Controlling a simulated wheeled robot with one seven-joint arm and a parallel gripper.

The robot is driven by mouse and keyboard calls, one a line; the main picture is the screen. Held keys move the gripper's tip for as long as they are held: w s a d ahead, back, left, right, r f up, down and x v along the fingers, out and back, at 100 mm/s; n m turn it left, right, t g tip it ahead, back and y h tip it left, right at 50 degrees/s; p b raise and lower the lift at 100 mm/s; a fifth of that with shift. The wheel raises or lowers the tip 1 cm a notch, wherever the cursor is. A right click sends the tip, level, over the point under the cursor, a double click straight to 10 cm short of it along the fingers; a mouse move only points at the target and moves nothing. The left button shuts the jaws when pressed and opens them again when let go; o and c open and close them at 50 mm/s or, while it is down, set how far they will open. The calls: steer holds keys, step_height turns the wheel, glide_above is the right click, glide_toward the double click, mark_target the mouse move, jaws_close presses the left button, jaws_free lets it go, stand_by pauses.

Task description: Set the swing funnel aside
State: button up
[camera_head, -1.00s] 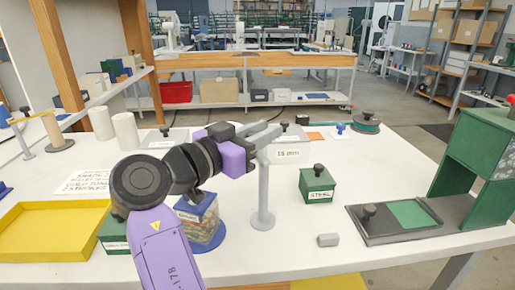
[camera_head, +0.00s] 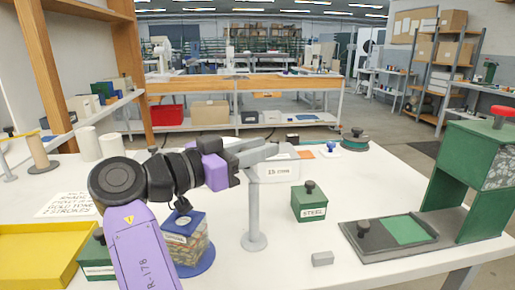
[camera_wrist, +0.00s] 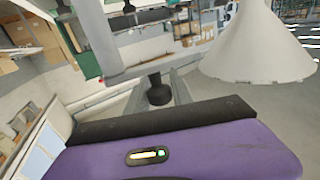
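The swing funnel's pale grey cone (camera_wrist: 258,45) hangs at the upper right of the wrist view. In the head view a grey post (camera_head: 254,205) on a round foot stands on the table, with a grey arm (camera_head: 258,153) at its top. My gripper (camera_head: 238,158) is at the top of the post, beside that arm. In the wrist view a black knob (camera_wrist: 158,91) sits just beyond my purple gripper body, near the grey arm (camera_wrist: 150,70). My fingertips are hard to separate from the grey arm, so I cannot tell whether they grip it.
A green STEEL box (camera_head: 310,204) and a small grey block (camera_head: 322,259) stand right of the post. The green press (camera_head: 465,165) is at far right.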

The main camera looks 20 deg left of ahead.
steer(key=shift+o, duration=1.4)
steer(key=shift+s+a, duration=0.1)
steer(key=v, duration=0.7)
steer(key=shift+s+p, duration=0.25)
steer(key=shift+p, duration=0.05)
steer(key=shift+a, duration=0.15)
steer(key=shift+r, duration=0.1)
